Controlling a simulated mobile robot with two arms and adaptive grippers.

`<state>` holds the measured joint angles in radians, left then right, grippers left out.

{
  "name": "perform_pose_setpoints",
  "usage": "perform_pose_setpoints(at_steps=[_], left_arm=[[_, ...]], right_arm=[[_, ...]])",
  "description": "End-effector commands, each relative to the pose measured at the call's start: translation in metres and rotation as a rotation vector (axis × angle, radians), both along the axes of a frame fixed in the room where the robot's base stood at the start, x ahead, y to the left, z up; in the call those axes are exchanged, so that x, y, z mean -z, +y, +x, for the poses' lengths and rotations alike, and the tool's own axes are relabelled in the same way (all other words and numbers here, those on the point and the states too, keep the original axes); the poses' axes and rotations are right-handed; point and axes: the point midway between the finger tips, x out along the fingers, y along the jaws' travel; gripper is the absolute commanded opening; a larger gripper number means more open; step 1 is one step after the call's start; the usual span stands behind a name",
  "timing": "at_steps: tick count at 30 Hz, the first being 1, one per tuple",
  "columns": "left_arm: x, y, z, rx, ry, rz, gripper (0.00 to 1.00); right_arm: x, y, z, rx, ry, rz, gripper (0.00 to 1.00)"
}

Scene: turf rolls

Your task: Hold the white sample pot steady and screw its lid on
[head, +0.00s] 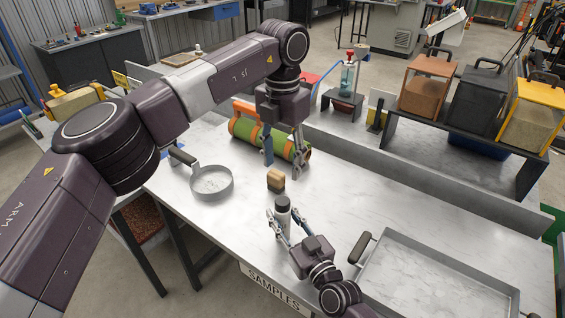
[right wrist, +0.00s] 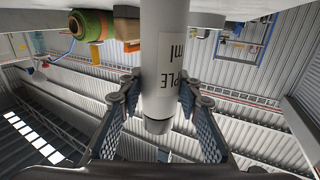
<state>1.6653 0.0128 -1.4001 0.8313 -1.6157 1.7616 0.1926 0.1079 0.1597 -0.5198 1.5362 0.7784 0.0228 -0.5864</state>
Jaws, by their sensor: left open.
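The white sample pot (head: 283,221) stands upright near the middle of the table, with a dark grey top. My left gripper (head: 283,168) is open and empty, above and behind the pot. I make out no separate lid.
A brown and tan block (head: 276,180) lies just behind the pot. A green turf roll (head: 270,140) with orange ends lies behind my left gripper. A round pan (head: 231,190) is at left, a large tray (head: 510,292) at right. Bare table lies right of the pot.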

Motion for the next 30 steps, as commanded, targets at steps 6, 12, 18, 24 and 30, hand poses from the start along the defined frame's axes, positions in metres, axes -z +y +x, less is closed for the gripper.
perform_pose_setpoints(at_steps=[6, 12, 18, 24, 30], left_arm=[[0.0, 0.0, 0.0, 0.0, 0.0, 0.0, 0.48], [0.001, 0.0, 0.0, 0.0, 0.0, 0.0, 0.48], [0.001, 0.0, 0.0, 0.0, 0.0, 0.0, 0.48], [0.0, 0.0, 0.0, 0.0, 0.0, 0.0, 0.48], [0.0, 0.0, 0.0, 0.0, 0.0, 0.0, 0.48]], right_arm=[[0.0, 0.0, 0.0, 0.0, 0.0, 0.0, 0.5], [0.0, 0.0, 0.0, 0.0, 0.0, 0.0, 0.5], [0.001, -0.01, -0.018, 0.001, 0.002, -0.001, 0.5], [0.002, -0.03, -0.056, -0.001, 0.003, -0.003, 0.5], [0.001, -0.048, -0.088, 0.0, 0.001, -0.002, 0.5]])
